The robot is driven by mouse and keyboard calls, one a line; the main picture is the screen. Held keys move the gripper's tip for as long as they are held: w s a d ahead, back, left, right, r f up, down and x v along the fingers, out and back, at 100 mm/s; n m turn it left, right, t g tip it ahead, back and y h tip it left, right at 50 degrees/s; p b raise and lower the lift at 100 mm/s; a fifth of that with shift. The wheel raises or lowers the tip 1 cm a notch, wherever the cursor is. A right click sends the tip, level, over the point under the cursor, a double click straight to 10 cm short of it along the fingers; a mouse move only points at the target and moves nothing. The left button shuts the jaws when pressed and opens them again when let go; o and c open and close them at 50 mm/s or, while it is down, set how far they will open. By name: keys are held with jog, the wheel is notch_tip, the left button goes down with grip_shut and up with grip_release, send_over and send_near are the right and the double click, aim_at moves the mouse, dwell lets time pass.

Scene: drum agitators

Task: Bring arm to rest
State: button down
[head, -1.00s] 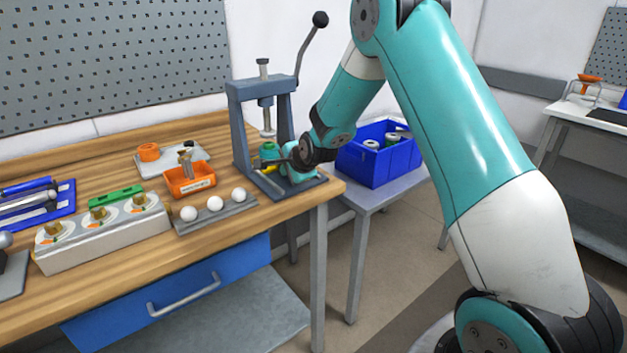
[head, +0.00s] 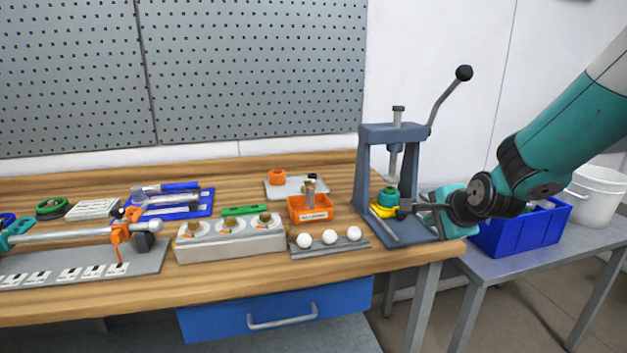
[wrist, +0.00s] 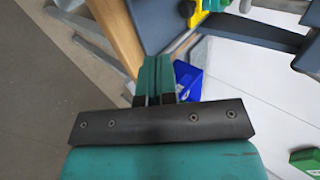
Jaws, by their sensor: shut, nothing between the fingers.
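Under the press ram, a green part (head: 388,195) sits above a yellow piece (head: 381,211). My fingertips are close to these parts; I cannot tell from the head view whether they touch. In the wrist view my gripper's fingers (wrist: 154,75) lie together with nothing between them, and the yellow piece shows apart from them at the top.
A blue bin (head: 522,232) stands on a grey side table (head: 590,262) behind my arm. The wooden bench (head: 90,305) holds an orange tray (head: 312,212), a grey three-dial block (head: 232,245), a strip with white balls (head: 330,241) and tools. A white bucket (head: 598,195) stands at far right.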

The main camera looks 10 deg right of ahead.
jog(key=s+a+r+n+g+y+p, duration=0.2)
jog(key=s+a+r+n+g+y, duration=0.3)
jog(key=s+a+n, duration=0.9)
jog(key=s+a+r+n+g, duration=0.2)
jog(key=s+n, duration=0.3)
jog(key=s, duration=0.3)
jog(key=s+a+r+n+g+h+p, duration=0.1)
jog(key=s+a+r+n+g, duration=0.1)
jog(key=s+n, duration=0.3)
jog(key=s+a, duration=0.1)
jog(key=s, duration=0.2)
jog(key=shift+a+r+n+g, duration=0.2)
jog(key=shift+a+n+g, duration=0.1)
jog(key=shift+a, duration=0.05)
jog(key=c, duration=1.8)
grip_release()
jog(key=shift+c, duration=0.2)
